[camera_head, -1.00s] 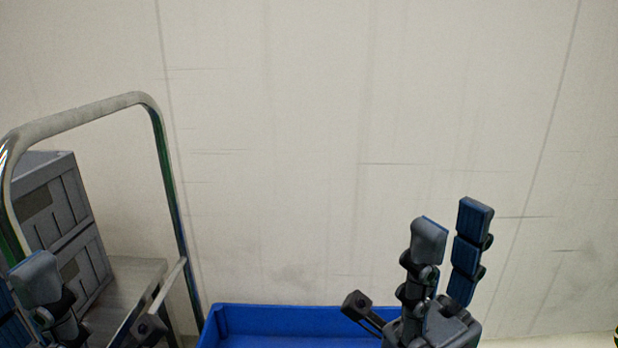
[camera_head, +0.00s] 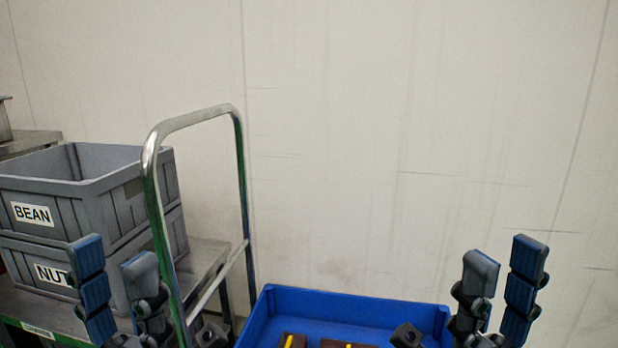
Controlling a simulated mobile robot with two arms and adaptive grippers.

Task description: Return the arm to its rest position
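My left gripper (camera_head: 120,285) is at the lower left, fingers pointing up, in front of the grey crates and the metal handle. Its fingers stand apart with nothing visible between them. My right gripper (camera_head: 501,285) is at the lower right, in front of the pale wall and by the right end of the blue tray. Its two blue-padded fingers point up with a narrow gap and nothing visible between them. The lower parts of both grippers are cut off by the bottom edge.
A blue tray (camera_head: 345,303) at the bottom centre holds dark brown items with yellow marks. A metal tube handle (camera_head: 243,190) stands left of it. Grey crates labelled BEAN (camera_head: 140,195) and NUT (camera_head: 18,257) are stacked at left. The wall (camera_head: 400,120) is bare.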

